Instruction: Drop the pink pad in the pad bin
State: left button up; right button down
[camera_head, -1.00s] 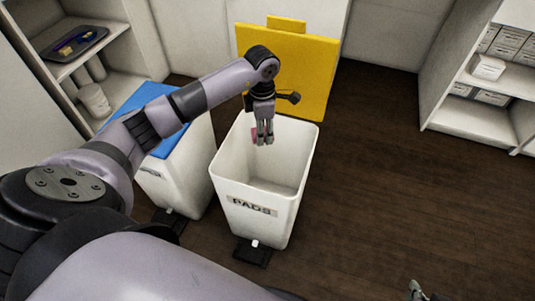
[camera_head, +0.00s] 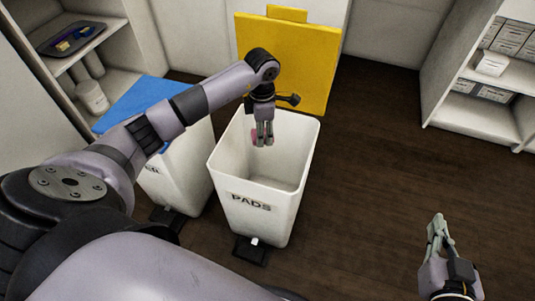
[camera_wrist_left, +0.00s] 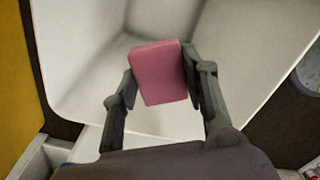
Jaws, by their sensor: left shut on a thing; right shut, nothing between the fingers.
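The pad bin (camera_head: 256,200) is a white open bin marked "PADS", with its yellow lid (camera_head: 300,70) raised at the back. My left gripper (camera_head: 262,143) hangs over the bin's mouth, pointing down. It is shut on the pink pad (camera_wrist_left: 159,73), which the left wrist view shows between the two fingers with the bin's white inner walls behind it. In the head view the pad (camera_head: 255,138) shows only as a small pink patch, partly hidden by the fingers. My right gripper (camera_head: 437,222) is shut and empty, over the floor at lower right.
A second white bin with a blue lid (camera_head: 150,103) stands left of the pad bin, partly behind my left arm. A shelf with a dark tray (camera_head: 72,40) is at upper left. A shelf with boxes (camera_head: 490,63) is at upper right. Dark floor (camera_head: 380,150) between is clear.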

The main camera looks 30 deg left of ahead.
pick_arm(q)
jog(key=shift+f, duration=0.1)
pick_arm(e)
jog(key=shift+w+r, duration=0.1)
jog(key=shift+r, duration=0.2)
pick_arm(q)
jog(key=o, duration=1.2)
notch_tip(320, 180, up, 12)
jog(key=shift+s, duration=0.1)
pick_arm(e)
jog(key=shift+f, duration=0.1)
